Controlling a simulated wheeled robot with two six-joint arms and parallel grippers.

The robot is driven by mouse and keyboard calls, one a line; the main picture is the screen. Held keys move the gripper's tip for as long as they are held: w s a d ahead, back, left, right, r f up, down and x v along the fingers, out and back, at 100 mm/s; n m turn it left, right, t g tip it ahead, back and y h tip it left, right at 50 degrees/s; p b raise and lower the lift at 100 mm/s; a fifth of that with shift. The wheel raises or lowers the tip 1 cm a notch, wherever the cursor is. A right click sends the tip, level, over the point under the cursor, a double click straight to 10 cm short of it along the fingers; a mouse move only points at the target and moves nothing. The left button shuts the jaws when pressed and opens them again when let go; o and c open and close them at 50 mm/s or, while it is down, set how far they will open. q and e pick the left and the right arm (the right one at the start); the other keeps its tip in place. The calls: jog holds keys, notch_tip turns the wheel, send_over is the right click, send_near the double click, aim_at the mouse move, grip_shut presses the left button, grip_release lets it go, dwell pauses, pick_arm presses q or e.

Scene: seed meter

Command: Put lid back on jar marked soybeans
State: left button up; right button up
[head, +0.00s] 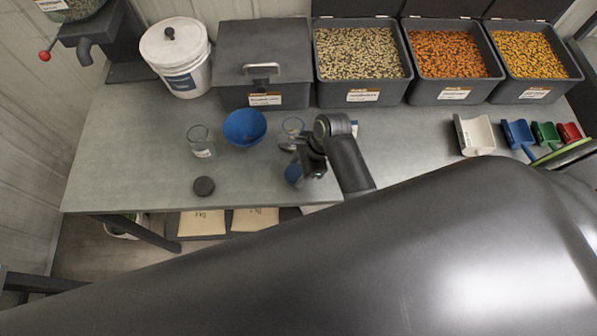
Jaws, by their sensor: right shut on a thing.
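A clear glass jar (201,142) with a small white label stands on the table left of the blue bowl; its label is too small to read. A second clear jar (293,126) stands right of the bowl, partly hidden by my right gripper. A dark round lid (204,186) lies flat near the table's front edge, apart from the jars. My left gripper is not in view.
A blue bowl (244,128) sits between the jars. A white bucket (176,58), a closed dark bin (263,65) and open seed bins (362,54) line the back. Several scoops (518,134) lie at the right. The table's front left (130,180) is clear.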

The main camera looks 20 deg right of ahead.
aim_at(299, 173)
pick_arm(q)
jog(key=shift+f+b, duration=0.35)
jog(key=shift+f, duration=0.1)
pick_arm(e)
notch_tip(299, 173, up, 7)
jog(key=shift+r, duration=0.15)
jog(key=shift+s, duration=0.1)
